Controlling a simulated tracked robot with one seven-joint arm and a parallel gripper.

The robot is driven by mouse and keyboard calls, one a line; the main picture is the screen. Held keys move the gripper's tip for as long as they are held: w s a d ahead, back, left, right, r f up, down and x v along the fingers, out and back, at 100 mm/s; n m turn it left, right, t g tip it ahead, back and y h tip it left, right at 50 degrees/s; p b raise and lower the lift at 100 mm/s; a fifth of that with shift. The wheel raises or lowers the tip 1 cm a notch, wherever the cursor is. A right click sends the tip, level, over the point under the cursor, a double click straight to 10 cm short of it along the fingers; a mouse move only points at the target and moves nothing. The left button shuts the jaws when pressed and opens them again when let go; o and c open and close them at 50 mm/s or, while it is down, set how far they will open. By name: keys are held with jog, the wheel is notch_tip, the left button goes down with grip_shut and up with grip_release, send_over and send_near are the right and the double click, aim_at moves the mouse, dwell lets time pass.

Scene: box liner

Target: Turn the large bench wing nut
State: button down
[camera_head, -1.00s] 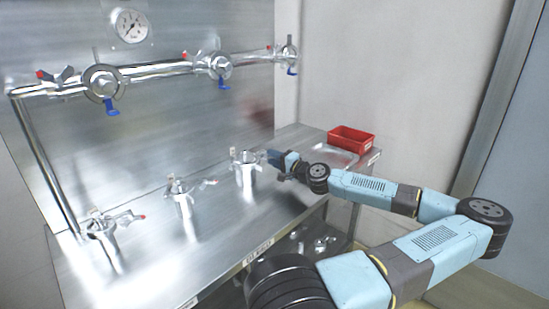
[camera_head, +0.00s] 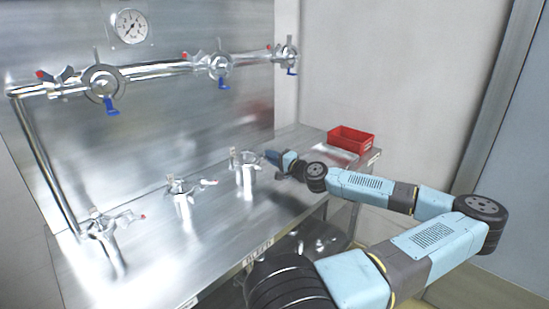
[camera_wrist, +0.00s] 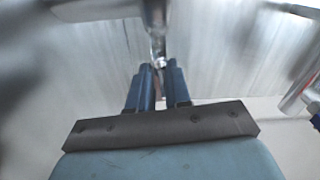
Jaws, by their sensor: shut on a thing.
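The bench wing nut in my grip (camera_head: 246,160) sits on top of the right-hand one of three upright metal fittings on the bench. It is shiny metal with wings out to the sides. My gripper (camera_head: 265,157) reaches it from the right, low over the bench. In the wrist view my gripper (camera_wrist: 162,72) has its two blue fingers close together, shut on a narrow metal wing of the nut, with the shiny post (camera_wrist: 157,15) just beyond. The wing is mostly hidden between the fingers, and the picture there is blurred.
Two similar fittings stand to the left, a middle one (camera_head: 183,200) and a left one (camera_head: 108,235). A pipe with valves (camera_head: 150,70) and a gauge (camera_head: 131,27) is on the back wall. A red bin (camera_head: 351,142) stands at the bench's right end. Bare bench lies in front.

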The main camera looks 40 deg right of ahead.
jog(key=shift+f, duration=0.1)
jog(key=shift+m, duration=0.7)
jog(key=c, duration=1.3)
grip_release()
jog(key=shift+o, duration=0.2)
jog(key=shift+s, duration=0.15)
jog(key=s, duration=0.9)
jog(key=s+d, duration=0.1)
jog(key=s, duration=0.3)
jog(key=shift+s, duration=0.25)
